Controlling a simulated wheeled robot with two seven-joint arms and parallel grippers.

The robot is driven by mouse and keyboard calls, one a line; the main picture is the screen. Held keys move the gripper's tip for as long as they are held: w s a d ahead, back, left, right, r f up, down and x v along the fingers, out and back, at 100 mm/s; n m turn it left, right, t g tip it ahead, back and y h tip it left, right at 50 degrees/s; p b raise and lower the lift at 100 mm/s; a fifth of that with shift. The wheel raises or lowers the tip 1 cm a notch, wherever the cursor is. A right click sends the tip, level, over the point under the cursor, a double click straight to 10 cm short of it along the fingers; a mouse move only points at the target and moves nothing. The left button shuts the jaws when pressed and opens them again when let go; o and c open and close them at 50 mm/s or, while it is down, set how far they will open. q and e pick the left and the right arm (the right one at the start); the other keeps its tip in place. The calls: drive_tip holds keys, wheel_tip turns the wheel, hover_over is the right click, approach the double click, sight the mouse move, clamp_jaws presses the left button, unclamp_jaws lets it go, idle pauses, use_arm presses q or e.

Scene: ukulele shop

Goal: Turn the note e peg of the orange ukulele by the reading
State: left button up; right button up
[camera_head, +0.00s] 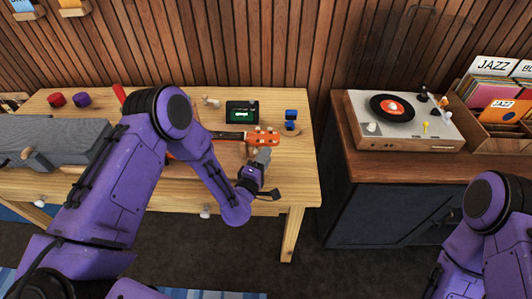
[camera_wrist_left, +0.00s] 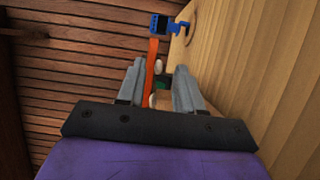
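The orange ukulele lies on the wooden table, its headstock (camera_head: 264,136) toward the table's right end. Pale pegs stick out along the headstock's edges. My left arm hides much of its body. A dark tuner with a lit green display (camera_head: 242,113) stands just behind the neck; its reading is too small to make out. My left gripper (camera_head: 263,154) is at the near side of the headstock. In the left wrist view its two grey fingers (camera_wrist_left: 160,85) are apart, with the orange headstock edge (camera_wrist_left: 151,68) and a pale peg (camera_wrist_left: 154,98) showing between them. Contact cannot be told.
A small blue device (camera_head: 291,117) stands right of the headstock and shows in the left wrist view (camera_wrist_left: 166,25). A grey case (camera_head: 60,142) and red and purple round items (camera_head: 56,99) are at left. A record-player cabinet (camera_head: 360,168) stands right, across a gap.

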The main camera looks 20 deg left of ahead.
use_arm(q)
drive_tip(key=shift+w, duration=0.4)
drive_tip(key=shift+s+d+r, duration=0.1)
drive_tip(key=shift+s+r, duration=0.05)
drive_tip(key=shift+s, duration=0.1)
drive_tip(key=shift+w, duration=0.1)
clamp_jaws()
drive_tip(key=shift+m, duration=0.4)
drive_tip(key=m, duration=0.1)
drive_tip(key=m+g+p, duration=0.1)
drive_tip(key=m+g, duration=0.1)
drive_tip(key=shift+r+m+y, duration=0.25)
drive_tip(key=shift+m+y, duration=0.05)
drive_tip(key=shift+m, duration=0.1)
drive_tip(key=m+g+y+p, duration=0.1)
drive_tip(key=m, duration=0.2)
drive_tip(key=shift+d, duration=0.15)
drive_tip(key=shift+m, duration=0.3)
